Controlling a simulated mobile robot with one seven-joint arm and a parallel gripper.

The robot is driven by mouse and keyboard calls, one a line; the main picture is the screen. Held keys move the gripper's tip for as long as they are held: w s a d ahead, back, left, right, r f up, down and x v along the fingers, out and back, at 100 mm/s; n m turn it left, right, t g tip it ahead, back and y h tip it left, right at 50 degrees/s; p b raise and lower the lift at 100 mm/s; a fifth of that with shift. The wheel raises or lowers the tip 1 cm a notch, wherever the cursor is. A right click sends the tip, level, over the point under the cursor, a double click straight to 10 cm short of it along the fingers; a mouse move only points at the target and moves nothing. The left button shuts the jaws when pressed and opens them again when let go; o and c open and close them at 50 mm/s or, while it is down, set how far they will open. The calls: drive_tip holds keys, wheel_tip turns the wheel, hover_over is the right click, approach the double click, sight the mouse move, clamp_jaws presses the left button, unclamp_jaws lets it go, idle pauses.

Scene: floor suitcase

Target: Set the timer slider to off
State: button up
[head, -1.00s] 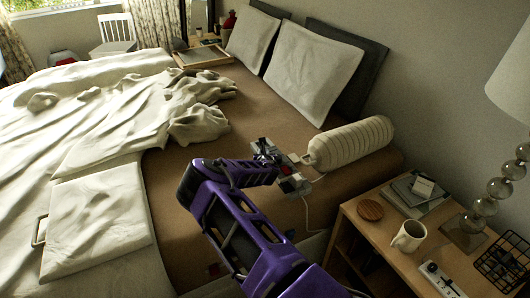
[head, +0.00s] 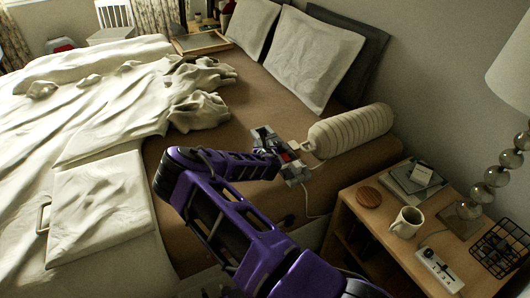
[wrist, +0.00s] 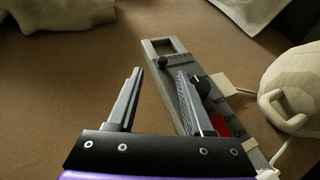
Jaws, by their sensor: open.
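A long grey control panel (wrist: 196,75) lies on the brown bed surface. In the wrist view it has a small black knob (wrist: 164,60) near its far end, a larger black knob (wrist: 201,86) and a red patch (wrist: 222,128). I cannot tell for certain which control is the timer slider. My gripper (wrist: 160,73) is open and empty. Its right finger overlaps the panel in view and hides part of it; its left finger is over bare bed. In the head view the panel (head: 264,135) is partly hidden by my gripper (head: 286,157).
A ribbed cream cylinder (head: 350,130) lies beside the panel, with a white cable (head: 311,213) near it. A nightstand (head: 352,210) with a mug (head: 406,222) stands at right. Pillows (head: 312,60) and a rumpled blanket (head: 90,120) lie farther off. Bare bed surrounds the panel's left.

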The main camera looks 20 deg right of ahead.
drive_tip(key=p+v, duration=0.1)
drive_tip(key=v, duration=1)
drive_tip(key=shift+s+r, duration=0.2)
drive_tip(key=shift+s, duration=0.1)
drive_tip(key=shift+a, duration=0.15)
